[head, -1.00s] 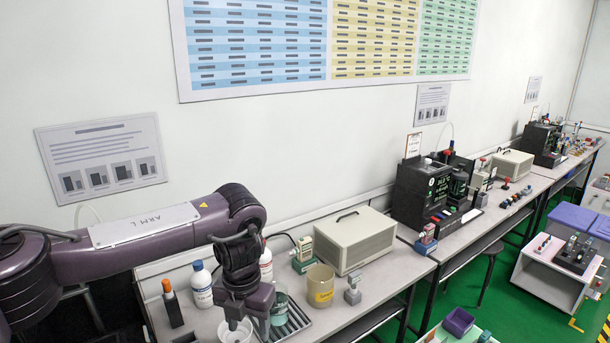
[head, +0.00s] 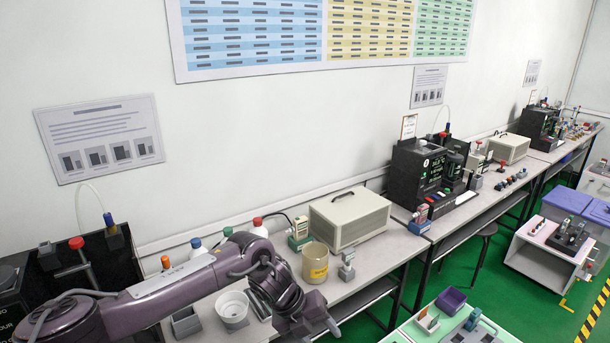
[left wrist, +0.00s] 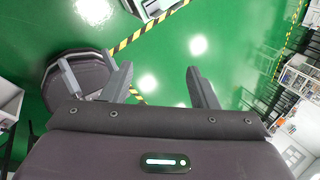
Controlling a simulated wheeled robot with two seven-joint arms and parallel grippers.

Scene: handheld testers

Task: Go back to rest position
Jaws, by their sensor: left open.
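My left arm reaches in from the left in the head view, over the near bench (head: 350,293). Its gripper (head: 326,322) is at the bottom, by the bench's front edge, partly cut off or dark. In the left wrist view the left gripper (left wrist: 158,82) has its two fingers wide apart, with nothing between them. It points toward the green floor (left wrist: 225,25). My right gripper shows in neither view.
On the bench stand a white bowl (head: 232,307), a yellowish beaker (head: 315,264), a small grey device (head: 346,266), a beige box (head: 349,229) and white bottles behind my arm.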

